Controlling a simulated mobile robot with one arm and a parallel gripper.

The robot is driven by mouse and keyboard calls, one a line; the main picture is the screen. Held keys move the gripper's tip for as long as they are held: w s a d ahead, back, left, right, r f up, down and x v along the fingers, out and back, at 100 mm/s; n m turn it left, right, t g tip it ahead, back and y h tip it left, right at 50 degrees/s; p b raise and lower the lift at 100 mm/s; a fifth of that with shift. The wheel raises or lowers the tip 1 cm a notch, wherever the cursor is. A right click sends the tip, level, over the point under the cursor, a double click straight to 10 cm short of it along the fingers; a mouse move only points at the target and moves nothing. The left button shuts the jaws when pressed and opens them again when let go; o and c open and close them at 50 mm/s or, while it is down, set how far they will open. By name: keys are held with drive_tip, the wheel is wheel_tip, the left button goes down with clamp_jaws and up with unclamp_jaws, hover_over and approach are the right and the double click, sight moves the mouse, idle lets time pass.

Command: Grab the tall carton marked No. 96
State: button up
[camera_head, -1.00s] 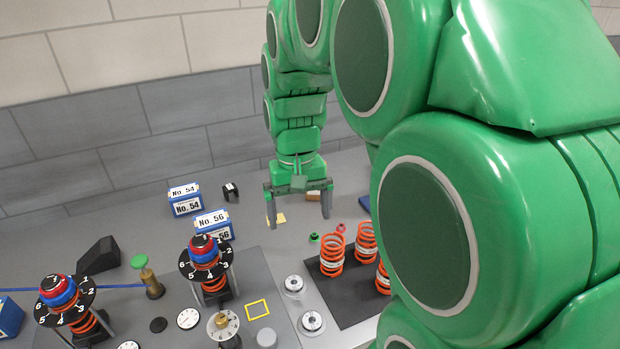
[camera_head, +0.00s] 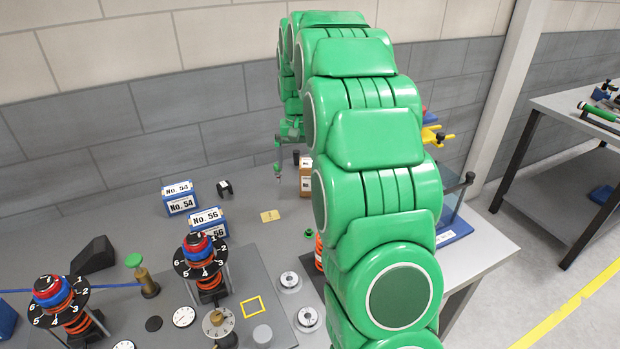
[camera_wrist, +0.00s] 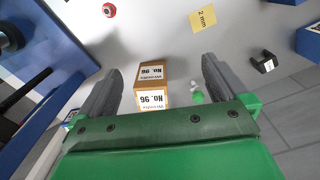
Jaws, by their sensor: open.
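The tall brown carton (camera_head: 305,178) stands on the bench toward the back, partly hidden behind my arm in the head view. In the wrist view the carton (camera_wrist: 152,85) shows white labels reading No. 96 and lies between my finger lines, nearer the left finger. My gripper (camera_wrist: 158,75) is open, with a finger on each side of the picture and nothing held. In the head view my gripper (camera_head: 279,160) hangs near the carton, with one finger visible and the rest hidden by my arm. I cannot tell the exact gap to the carton.
Blue boxes marked No. 54 (camera_head: 180,200) and No. 56 (camera_head: 207,222) stand to the left. A yellow 2 mm card (camera_wrist: 203,18) and a small black part (camera_wrist: 265,62) lie nearby. A small green-and-white item (camera_wrist: 197,93) is right of the carton. A blue-based fixture (camera_head: 455,228) stands right.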

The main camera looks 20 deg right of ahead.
drive_tip(key=m, duration=0.1)
hover_over(310, 175)
drive_tip(key=w+d, duration=0.2)
drive_tip(key=w, duration=0.1)
drive_tip(key=f, duration=0.5)
drive_tip(key=shift+a+f, duration=0.25)
drive_tip(key=shift+f, duration=4)
drive_tip(key=shift+c, duration=0.5)
drive_tip(key=c, duration=1.2)
